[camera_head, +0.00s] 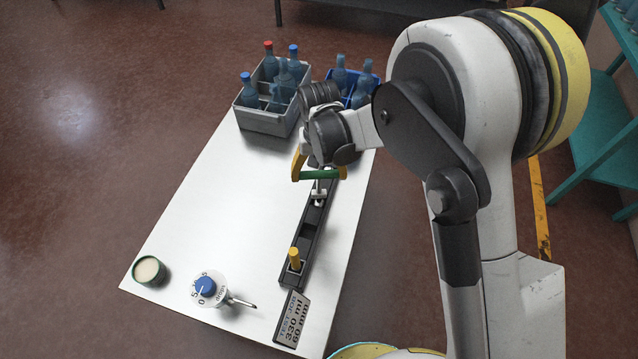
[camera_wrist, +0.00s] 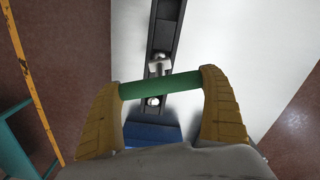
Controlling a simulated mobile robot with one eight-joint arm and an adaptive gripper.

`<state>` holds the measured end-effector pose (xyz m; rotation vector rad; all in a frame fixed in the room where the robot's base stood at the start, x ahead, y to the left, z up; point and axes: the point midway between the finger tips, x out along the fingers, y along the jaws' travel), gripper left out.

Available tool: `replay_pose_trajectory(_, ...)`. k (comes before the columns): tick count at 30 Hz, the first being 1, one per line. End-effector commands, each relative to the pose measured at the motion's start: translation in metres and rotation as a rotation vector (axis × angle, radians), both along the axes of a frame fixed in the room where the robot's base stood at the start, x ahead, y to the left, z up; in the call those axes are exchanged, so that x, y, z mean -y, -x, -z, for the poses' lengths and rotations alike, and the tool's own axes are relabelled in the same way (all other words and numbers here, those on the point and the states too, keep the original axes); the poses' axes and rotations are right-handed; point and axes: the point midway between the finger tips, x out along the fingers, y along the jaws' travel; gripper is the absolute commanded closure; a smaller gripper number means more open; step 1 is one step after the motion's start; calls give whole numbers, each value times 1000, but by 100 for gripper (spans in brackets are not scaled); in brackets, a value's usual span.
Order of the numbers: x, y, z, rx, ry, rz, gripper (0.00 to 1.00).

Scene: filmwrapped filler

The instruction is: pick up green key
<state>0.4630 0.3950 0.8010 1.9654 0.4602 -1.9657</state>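The green key (camera_head: 319,175) shows as a green bar with a pale metal stem below it, over the far part of a dark rail (camera_head: 309,231). In the wrist view the green key (camera_wrist: 160,85) spans the space between two yellow fingers. My gripper (camera_head: 319,174) is shut on the ends of the bar, one finger at each end; it also shows in the wrist view (camera_wrist: 160,86). Metal parts of the stem or rail show beside the bar. I cannot tell whether the stem is still seated in the rail.
A yellow key (camera_head: 294,258) stands at the rail's near end. A blue-knobbed dial (camera_head: 205,287), a green-rimmed cup (camera_head: 149,270) and a sign (camera_head: 291,319) are near the front edge. A grey crate (camera_head: 263,121) and a blue crate (camera_head: 350,102) hold bottles. The white table's (camera_head: 215,190) left middle is clear.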

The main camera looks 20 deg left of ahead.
Motion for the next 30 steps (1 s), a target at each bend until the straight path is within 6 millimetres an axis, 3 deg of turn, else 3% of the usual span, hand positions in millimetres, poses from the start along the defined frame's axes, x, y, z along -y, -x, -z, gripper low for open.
replay_pose_trajectory(14, 0, 0, -6, 0, 0, 0, 47)
replay_pose_trajectory(22, 0, 0, -45, 0, 0, 0, 47)
replay_pose_trajectory(30, 41, 34, -76, 0, 0, 1, 47)
